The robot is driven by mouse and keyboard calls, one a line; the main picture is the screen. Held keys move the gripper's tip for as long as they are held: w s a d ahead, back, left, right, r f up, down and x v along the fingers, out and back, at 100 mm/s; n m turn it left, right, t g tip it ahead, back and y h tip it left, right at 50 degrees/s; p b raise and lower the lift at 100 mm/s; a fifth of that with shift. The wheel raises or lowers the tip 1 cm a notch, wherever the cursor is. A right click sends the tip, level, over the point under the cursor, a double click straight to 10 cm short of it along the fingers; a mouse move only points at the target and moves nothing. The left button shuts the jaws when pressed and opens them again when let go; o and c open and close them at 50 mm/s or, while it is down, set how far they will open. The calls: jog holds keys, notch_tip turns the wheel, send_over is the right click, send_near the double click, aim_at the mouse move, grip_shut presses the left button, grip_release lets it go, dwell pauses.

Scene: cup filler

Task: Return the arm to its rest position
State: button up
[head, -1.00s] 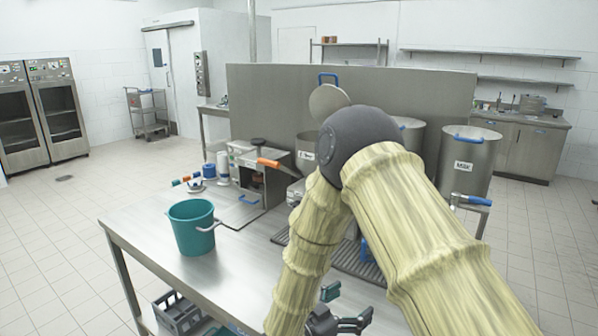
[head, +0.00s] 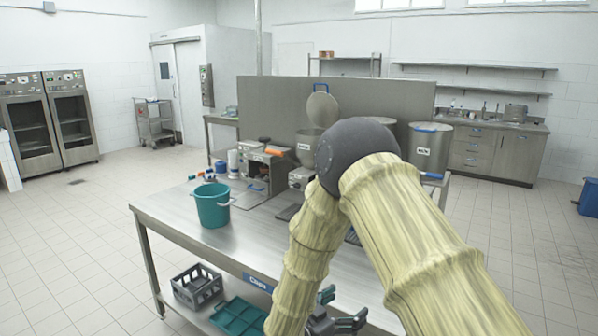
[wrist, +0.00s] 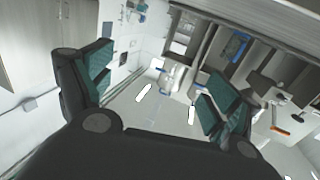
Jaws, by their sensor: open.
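My gripper (head: 340,308) shows at the bottom of the head view, below my bent arm and in front of the table's front side. Its dark fingers with green pads are apart. In the wrist view my gripper (wrist: 155,90) is open, with a wide gap between the pads and nothing held. My arm, in a pale wood-like cover with a dark elbow joint, fills the right middle of the head view and hides part of the table.
A steel table (head: 190,232) holds a teal bucket (head: 212,205) and a machine (head: 262,165). Steel containers (head: 430,147) stand behind. A grey crate (head: 197,287) and a green crate (head: 240,316) sit on the lower shelf. Open floor (head: 80,240) lies left.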

notch_tip(320, 180, down, 7)
jog(key=w+d+n+y, duration=0.2)
jog(key=d, duration=0.1)
jog(key=s+d+f+n+g+y, duration=0.1)
jog(key=s+d+f+n+y, duration=0.1)
jog(key=s+f+y, duration=0.35)
jog(key=s+d+f+n+g+y, duration=0.1)
jog(key=s+d+f+n+y, duration=0.15)
jog(key=s+f, duration=0.6)
jog(key=s+d+f+n+g+y, duration=0.1)
jog(key=s+f+g, duration=0.2)
jog(key=s, duration=0.6)
jog(key=s+d+f+n+g+y, duration=0.1)
jog(key=s+f+g, duration=0.2)
jog(key=s, duration=0.7)
jog(key=s+d+f+n+g+y, duration=0.1)
jog(key=s+f+g+y, duration=0.1)
jog(key=s, duration=0.7)
notch_tip(320, 180, down, 3)
jog(key=shift+s+r+g, duration=0.1)
jog(key=shift+s+g, duration=0.05)
jog(key=shift+g, duration=0.45)
